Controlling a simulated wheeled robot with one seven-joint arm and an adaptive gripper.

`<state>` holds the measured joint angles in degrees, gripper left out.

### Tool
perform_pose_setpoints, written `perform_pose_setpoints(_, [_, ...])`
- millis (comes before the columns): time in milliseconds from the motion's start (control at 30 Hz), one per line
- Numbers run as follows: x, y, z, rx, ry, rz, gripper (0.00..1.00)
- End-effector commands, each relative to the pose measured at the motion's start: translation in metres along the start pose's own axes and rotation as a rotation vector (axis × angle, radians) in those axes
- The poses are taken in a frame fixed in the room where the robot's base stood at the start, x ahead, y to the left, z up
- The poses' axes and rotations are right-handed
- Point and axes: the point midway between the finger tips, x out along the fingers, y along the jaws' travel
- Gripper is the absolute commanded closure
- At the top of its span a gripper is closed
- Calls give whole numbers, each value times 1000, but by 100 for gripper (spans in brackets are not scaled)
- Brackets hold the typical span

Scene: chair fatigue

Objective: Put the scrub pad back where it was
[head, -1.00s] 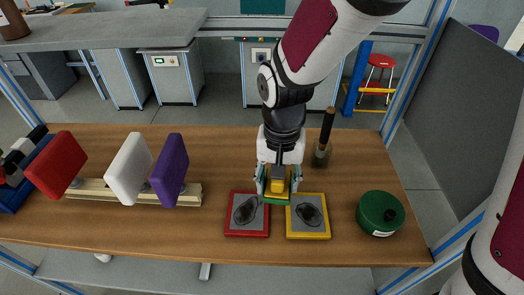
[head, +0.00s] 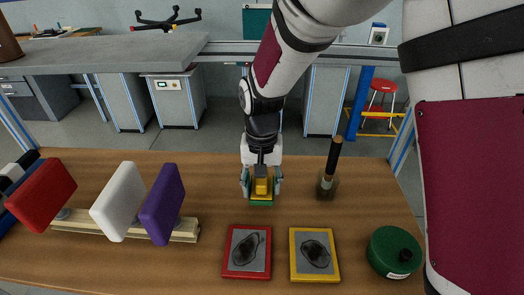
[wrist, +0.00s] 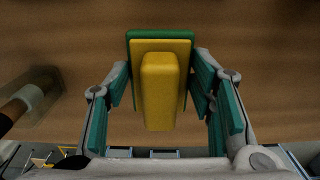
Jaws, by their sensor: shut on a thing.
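The scrub pad (head: 261,202) has a yellow block handle on a green base. My gripper (head: 262,182) is shut on its yellow part and points down over the wooden table, behind the red and yellow framed plates. In the wrist view the scrub pad (wrist: 160,85) sits between the teal fingers, its green base at the far side. I cannot tell whether the pad touches the table or is held just above it.
A red-framed plate (head: 232,262) and a yellow-framed plate (head: 332,262), each with a dark smudge, lie in front. A brush in a jar (head: 327,188) stands right of my gripper. A green round container (head: 395,252) is at the right. Red, white (head: 118,202) and purple panels stand on a rail at left.

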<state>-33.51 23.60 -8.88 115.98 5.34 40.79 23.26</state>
Motion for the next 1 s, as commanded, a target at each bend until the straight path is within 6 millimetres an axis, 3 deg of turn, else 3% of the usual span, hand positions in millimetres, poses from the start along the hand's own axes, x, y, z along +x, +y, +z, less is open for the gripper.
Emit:
perform_pose_setpoints(233, [5,-4,-14,0,-2,0,77])
perform_pose_setpoints(500, [36,-3,-13,-1,-2,1,77])
perform_pose_setpoints(867, [40,-3,-14,0,-1,0,77])
perform_pose_setpoints(900, [40,-3,-14,0,0,0,48])
perform_pose_setpoints(1000, [40,-3,-14,0,0,0,30])
